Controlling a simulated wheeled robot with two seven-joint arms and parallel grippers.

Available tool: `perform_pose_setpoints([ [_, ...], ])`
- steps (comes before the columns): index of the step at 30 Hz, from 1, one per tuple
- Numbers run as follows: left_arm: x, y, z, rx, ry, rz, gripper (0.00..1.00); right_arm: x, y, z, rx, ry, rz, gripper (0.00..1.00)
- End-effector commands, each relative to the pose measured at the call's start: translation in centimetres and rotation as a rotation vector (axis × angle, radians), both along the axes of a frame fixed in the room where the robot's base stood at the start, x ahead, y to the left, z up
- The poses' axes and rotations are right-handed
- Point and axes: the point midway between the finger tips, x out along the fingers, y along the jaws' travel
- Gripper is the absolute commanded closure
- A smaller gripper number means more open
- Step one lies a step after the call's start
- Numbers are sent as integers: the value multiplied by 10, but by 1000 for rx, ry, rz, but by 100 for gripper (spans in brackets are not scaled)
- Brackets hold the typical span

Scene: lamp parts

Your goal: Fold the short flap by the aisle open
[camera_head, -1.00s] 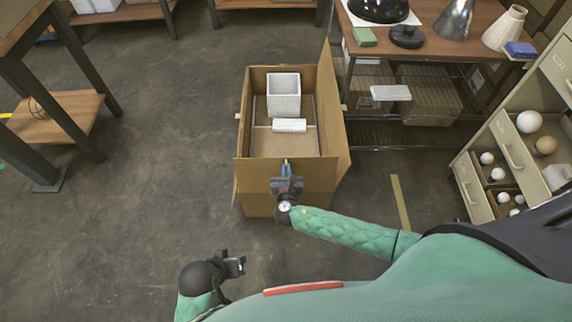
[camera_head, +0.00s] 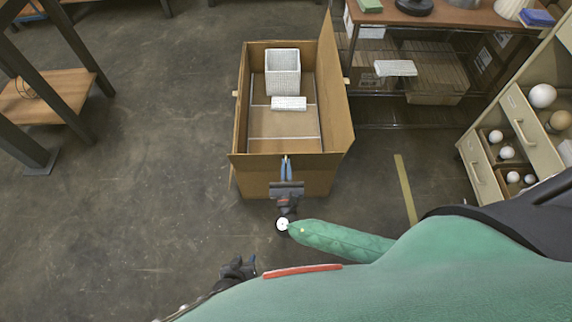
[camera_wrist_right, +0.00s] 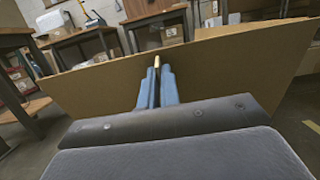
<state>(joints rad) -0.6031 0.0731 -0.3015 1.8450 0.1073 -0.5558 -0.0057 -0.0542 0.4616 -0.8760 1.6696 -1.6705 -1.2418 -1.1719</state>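The open cardboard box (camera_head: 238,120) stands on the floor in the middle of the head view. Its near short flap or wall (camera_head: 250,172) faces me; its top edge spans the box's near end. My right gripper (camera_head: 287,165) is just outside it, with blue fingers close together and pointing at its upper edge. The right wrist view shows the cardboard (camera_wrist_right: 90,95) spread behind the fingers (camera_wrist_right: 157,75); I cannot tell whether they touch it. My left gripper (camera_head: 243,266) is low and in front of the box, small and partly hidden by my body.
A long flap (camera_head: 333,85) stands up on the box's right side. Inside are a white basket (camera_head: 283,73) and a white block (camera_head: 289,103). A shelf table (camera_head: 450,20) and drawer cabinet (camera_head: 530,120) stand at right.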

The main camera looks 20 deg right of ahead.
Motion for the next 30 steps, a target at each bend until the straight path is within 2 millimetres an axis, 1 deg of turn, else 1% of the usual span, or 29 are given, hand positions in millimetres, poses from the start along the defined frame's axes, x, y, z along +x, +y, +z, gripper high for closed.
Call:
perform_pose_setpoints([
  [1,0,0,-3,0,0,0,64,-1,0,-3,-2,-4,0,100],
  [4,0,0,-4,0,0,0,64,-3,0,-3,-5,-12,0,100],
  [17,-2,-1,-4,-1,1,0,64,-4,0,-3,-6,-17,0,100],
  [18,-2,-1,-4,-1,1,0,64,-4,0,-3,-6,-16,0,90],
  [21,-2,0,-4,-1,1,0,64,-4,0,-3,-6,-17,0,74],
  [30,-1,0,-4,0,1,1,64,-5,1,-3,-5,-17,0,74],
])
